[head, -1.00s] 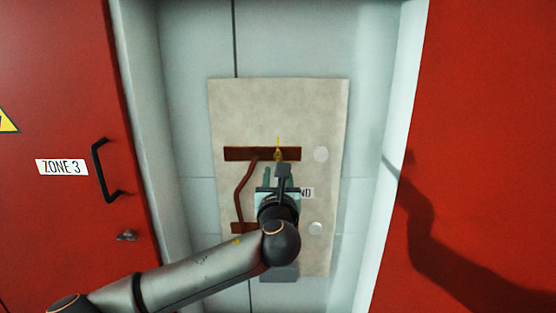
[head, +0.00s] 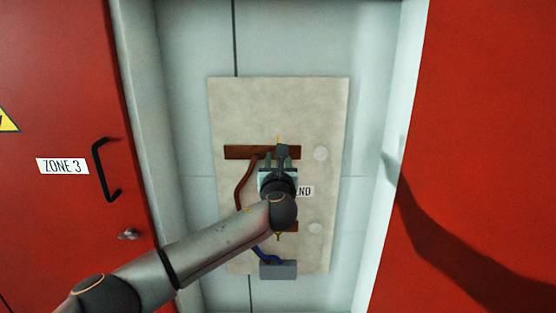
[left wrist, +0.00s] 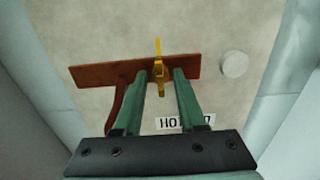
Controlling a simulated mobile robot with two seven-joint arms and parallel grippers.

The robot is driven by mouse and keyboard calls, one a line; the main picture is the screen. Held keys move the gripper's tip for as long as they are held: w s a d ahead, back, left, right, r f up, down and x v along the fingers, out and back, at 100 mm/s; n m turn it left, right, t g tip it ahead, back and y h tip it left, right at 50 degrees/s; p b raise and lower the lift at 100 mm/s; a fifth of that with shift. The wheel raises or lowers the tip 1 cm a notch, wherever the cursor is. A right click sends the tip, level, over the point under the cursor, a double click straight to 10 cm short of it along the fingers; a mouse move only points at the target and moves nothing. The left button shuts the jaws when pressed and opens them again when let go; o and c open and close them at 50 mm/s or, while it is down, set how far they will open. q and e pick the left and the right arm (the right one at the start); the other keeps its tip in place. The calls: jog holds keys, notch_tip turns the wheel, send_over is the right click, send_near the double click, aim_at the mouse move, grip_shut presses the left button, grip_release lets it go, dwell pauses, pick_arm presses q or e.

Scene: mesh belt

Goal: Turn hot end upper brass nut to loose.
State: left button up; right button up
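The upper brass nut (left wrist: 159,68) sits on the upper brown bar (left wrist: 95,72) in the left wrist view, with a thin upright yellow tip. In the head view only its tip (head: 278,139) shows above my gripper. My left gripper (left wrist: 160,73) is open, with one green finger on each side of the nut's lower part and gaps to both. I cannot tell how deep the fingers reach. In the head view my left gripper (head: 279,154) covers most of the nut. A "HOT END" label (left wrist: 183,123) lies partly behind a finger. My right gripper is out of view.
The beige board (head: 230,105) also carries a lower brass piece (head: 279,236), a brown cable (head: 240,187), a grey block (head: 278,271) and two pale round discs at right. Red panels flank the recess; the left one has a black handle (head: 103,170).

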pick_arm(q)
grip_shut()
dwell(0.4)
